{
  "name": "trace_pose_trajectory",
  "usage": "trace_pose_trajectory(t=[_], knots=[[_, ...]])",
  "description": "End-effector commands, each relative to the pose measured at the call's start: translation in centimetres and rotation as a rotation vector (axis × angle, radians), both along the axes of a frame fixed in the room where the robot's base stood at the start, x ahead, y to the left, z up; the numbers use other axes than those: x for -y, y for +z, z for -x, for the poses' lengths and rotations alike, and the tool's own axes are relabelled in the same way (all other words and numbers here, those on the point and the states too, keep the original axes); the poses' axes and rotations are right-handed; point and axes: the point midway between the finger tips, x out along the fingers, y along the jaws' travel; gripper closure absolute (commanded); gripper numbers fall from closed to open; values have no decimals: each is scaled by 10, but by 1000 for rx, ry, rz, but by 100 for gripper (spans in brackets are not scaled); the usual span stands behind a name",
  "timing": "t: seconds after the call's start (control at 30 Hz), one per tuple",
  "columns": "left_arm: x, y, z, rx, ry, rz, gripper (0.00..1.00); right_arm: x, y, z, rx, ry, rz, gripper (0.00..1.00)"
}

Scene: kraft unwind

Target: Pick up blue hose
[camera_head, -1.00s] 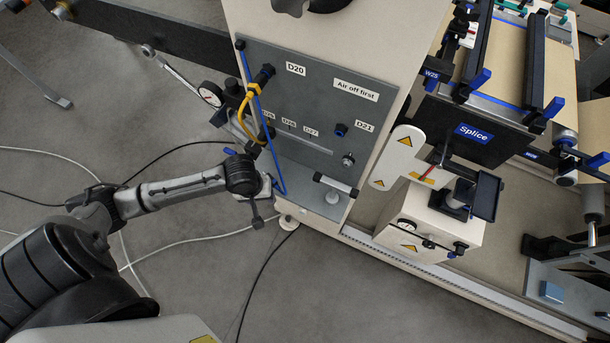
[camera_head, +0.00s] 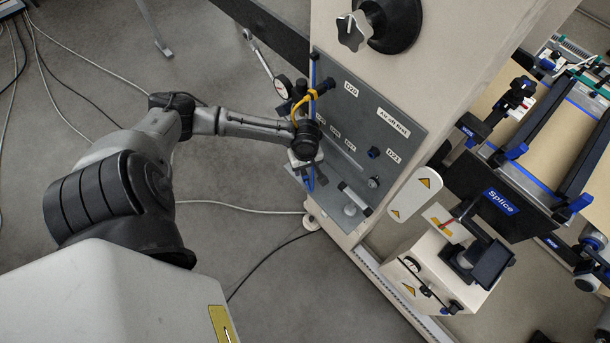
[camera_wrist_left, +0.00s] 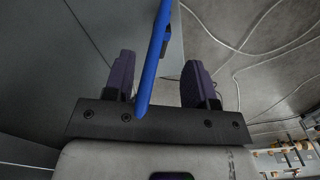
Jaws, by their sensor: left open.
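The blue hose (camera_head: 313,72) hangs along the left edge of the grey panel, and its middle is hidden behind my left arm. In the left wrist view the blue hose (camera_wrist_left: 152,65) runs from the top edge down between the two fingers, nearer the left finger, and crosses in front of the dark finger mount. My left gripper (camera_wrist_left: 157,65) is open, its fingers on either side of the hose and not closed on it. In the head view my left gripper (camera_head: 308,178) is at the panel's lower left edge, partly hidden by the wrist. My right gripper is not in view.
A yellow hose (camera_head: 307,97) and a round gauge (camera_head: 282,88) are close above my left wrist. The grey panel (camera_head: 345,115) has fittings and a handle (camera_head: 355,198). Cables lie on the floor (camera_head: 245,235), which is otherwise open left of the cabinet.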

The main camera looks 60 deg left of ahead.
Motion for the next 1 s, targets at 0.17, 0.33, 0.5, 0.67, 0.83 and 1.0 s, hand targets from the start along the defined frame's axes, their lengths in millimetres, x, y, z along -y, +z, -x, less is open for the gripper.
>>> trace_pose_trajectory(t=[0.17, 0.33, 0.5, 0.67, 0.83, 1.0], knots=[[1, -9, 0, 1, -1, 0, 49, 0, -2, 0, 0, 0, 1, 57], [3, -30, 1, 0, -1, 1, 49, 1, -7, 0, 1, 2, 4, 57], [4, -49, 1, 1, -1, 0, 49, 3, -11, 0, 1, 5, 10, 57], [3, -56, 1, 1, -2, -1, 49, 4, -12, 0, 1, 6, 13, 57], [3, -57, 1, 1, -3, -1, 49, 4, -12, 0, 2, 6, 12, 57], [3, -56, 1, 1, -2, -1, 59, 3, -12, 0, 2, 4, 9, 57]])
